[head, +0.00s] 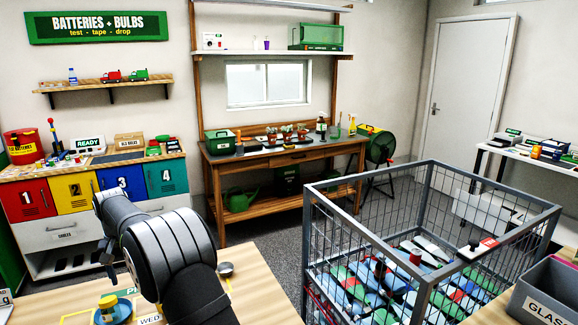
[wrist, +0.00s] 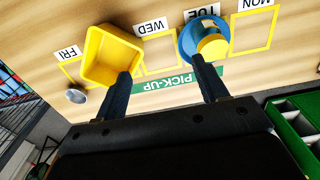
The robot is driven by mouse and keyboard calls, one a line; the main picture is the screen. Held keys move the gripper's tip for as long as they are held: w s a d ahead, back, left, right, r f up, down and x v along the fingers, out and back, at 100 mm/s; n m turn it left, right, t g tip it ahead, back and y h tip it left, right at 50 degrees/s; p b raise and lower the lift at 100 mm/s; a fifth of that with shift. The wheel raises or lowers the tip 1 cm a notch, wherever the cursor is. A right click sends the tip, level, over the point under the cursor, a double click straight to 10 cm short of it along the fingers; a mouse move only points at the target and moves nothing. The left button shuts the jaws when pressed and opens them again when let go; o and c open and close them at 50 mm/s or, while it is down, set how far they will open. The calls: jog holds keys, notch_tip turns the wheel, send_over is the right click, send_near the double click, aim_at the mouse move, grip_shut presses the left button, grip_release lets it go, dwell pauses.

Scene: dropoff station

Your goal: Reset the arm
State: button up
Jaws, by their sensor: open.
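My gripper (wrist: 166,72) is open in the wrist view, its two dark fingers wide apart with nothing between them but wooden table top. A yellow square bin (wrist: 110,58) stands by the left fingertip. A blue round dish with a yellow item (wrist: 212,46) in it is by the right fingertip; I cannot tell whether either finger touches them. The blue dish (head: 98,318) shows at the lower left there; the yellow bin is not visible.
Yellow outlined squares with day labels and a green PICK-UP label (wrist: 166,82) mark the table. A small grey round object (wrist: 76,96) lies near the bin. A wire cage (head: 432,275) full of items stands right of the arm, with a grey GLASS bin (head: 552,290) beside it.

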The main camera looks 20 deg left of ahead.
jog(key=w+d+f, duration=0.1)
jog(key=w+d, duration=0.2)
jog(key=d, duration=1.1)
jog(key=w+d, duration=0.4)
jog(key=d, duration=1)
jog(key=s+a+f, duration=0.1)
jog(key=a+f, duration=0.2)
jog(key=a, duration=0.2)
jog(key=shift+s, duration=0.35)
jog(key=shift+o, duration=0.2)
